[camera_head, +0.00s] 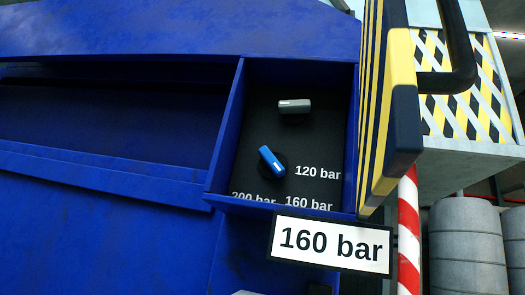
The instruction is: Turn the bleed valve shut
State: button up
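A recessed dark panel in a blue housing holds two knobs. The upper one is a grey knob (294,106) with its handle lying level and a pale line on it. The lower one is a blue knob (271,161), tilted from upper left to lower right, with a pale mark on it. Labels reading 120 bar, 160 bar and 200 bar stand beside and below the blue knob. Neither knob is labelled as the bleed valve, so I cannot tell which it is. My gripper does not show clearly; nothing touches either knob.
A white sign (331,243) reading 160 bar hangs below the recess. A yellow and black striped edge (392,110) stands close on the right of the recess. A red and white pole (408,235) and grey cylinders (465,245) are at the lower right. The recess front is open.

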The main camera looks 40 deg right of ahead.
aim_at(294, 113)
jog(key=u, duration=1.8)
jog(key=i, duration=1.35)
jog(key=z, duration=3.6)
jog(key=i, duration=0.55)
jog(key=z, duration=0.15)
